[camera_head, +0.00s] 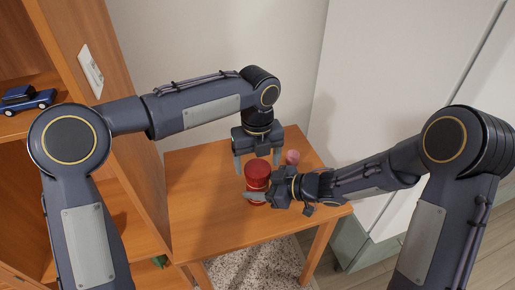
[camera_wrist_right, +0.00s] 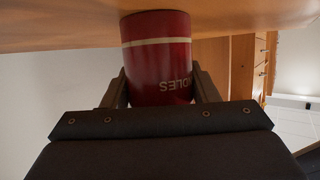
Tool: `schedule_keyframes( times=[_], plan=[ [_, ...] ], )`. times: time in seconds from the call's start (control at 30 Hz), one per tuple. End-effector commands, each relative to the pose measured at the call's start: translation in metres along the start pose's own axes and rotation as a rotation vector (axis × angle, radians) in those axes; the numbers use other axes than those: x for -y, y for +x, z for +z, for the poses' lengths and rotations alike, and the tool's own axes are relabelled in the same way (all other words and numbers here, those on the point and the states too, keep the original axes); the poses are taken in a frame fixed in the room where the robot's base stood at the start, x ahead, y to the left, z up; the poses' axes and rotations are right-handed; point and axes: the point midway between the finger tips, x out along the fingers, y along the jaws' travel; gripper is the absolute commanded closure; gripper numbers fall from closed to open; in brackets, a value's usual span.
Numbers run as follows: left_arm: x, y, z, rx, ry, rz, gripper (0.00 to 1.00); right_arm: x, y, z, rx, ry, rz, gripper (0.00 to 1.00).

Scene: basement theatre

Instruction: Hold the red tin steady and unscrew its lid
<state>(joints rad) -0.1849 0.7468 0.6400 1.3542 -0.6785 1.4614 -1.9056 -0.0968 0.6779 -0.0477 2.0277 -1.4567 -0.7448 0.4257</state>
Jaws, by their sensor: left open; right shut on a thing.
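The red tin (camera_head: 257,180) stands upright on the small wooden table, its red lid (camera_head: 257,167) on top. In the right wrist view the tin (camera_wrist_right: 158,60) shows a cream band and part of some upside-down white lettering. My right gripper (camera_head: 256,196) is shut on the tin's body from the front right; its fingers lie on both sides of the tin in the wrist view (camera_wrist_right: 161,90). My left gripper (camera_head: 258,163) points down over the tin, open, with one finger on each side of the lid's outline. I cannot tell whether its fingers touch the lid.
A small pink object (camera_head: 292,157) stands on the wooden table (camera_head: 200,205) behind and right of the tin. A wooden shelf unit with a blue toy car (camera_head: 27,98) is at the left. The table's left part is clear. White cabinet doors (camera_head: 390,60) are at the right.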

Motion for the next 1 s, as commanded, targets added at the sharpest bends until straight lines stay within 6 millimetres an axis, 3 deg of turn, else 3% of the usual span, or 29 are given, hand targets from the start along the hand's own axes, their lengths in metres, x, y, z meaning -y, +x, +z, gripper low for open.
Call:
schedule_keyframes(
  times=[0.13,0.43,0.8,0.93,1.0],
  plan=[
    [-0.0003,0.0117,-0.0001,-0.001,0.001,0.001,0.22,0.0000,0.0000,-0.0002,0.000,0.000,0.000,1.00],
    [-0.0001,0.0140,0.0000,0.000,0.001,0.000,0.22,0.0000,0.0000,-0.0001,0.000,0.000,0.000,1.00],
    [0.0000,0.0137,0.0000,0.000,0.001,0.000,0.67,0.0000,0.0000,-0.0001,0.000,0.000,0.000,1.00],
    [0.0002,0.0133,-0.0002,0.001,-0.056,0.000,0.67,-0.0001,-0.0001,-0.0001,0.000,0.000,0.000,1.00],
    [0.0005,0.0128,-0.0005,0.002,-0.168,-0.001,0.67,-0.0001,-0.0001,-0.0001,0.000,0.000,0.000,1.00]
  ],
)
